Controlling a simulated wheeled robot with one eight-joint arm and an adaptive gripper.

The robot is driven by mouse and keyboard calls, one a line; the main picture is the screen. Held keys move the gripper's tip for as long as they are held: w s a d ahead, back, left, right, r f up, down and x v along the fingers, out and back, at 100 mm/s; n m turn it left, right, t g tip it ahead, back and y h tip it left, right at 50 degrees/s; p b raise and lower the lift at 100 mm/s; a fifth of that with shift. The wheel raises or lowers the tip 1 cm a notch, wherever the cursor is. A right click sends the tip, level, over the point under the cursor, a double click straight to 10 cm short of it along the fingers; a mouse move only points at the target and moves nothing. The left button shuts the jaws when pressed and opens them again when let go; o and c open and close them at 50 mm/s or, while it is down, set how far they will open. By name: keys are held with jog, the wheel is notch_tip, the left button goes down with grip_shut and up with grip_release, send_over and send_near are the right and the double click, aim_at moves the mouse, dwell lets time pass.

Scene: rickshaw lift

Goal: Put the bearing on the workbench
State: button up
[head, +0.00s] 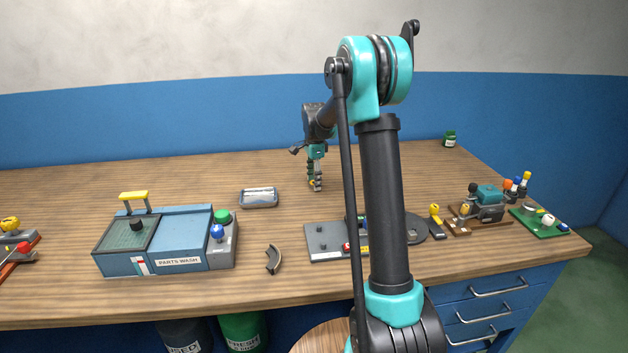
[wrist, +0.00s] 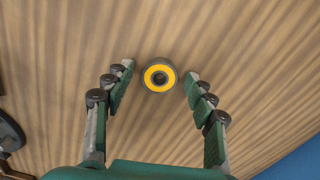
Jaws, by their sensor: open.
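The bearing (wrist: 160,65) is a small round piece with a yellow ring and a dark centre. In the wrist view it is between my open fingers, with a gap on both sides, against the wood of the workbench (wrist: 60,30). My gripper (wrist: 160,72) is open and points down; in the head view (head: 316,182) its fingertips are close to the surface, at the middle of the workbench (head: 200,185). A small yellow patch shows at the fingertips there, but the bearing is mostly hidden.
A parts wash station (head: 178,240) stands at the front left, with a grey tray (head: 258,197) behind it and a curved dark piece (head: 272,260) to its right. A grey fixture plate (head: 325,241) is partly behind my arm. Small machines (head: 485,205) stand at right. Bench around my gripper is clear.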

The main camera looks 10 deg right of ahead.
notch_tip(320, 180, up, 12)
jog(key=shift+r, duration=0.15)
dwell(0.4)
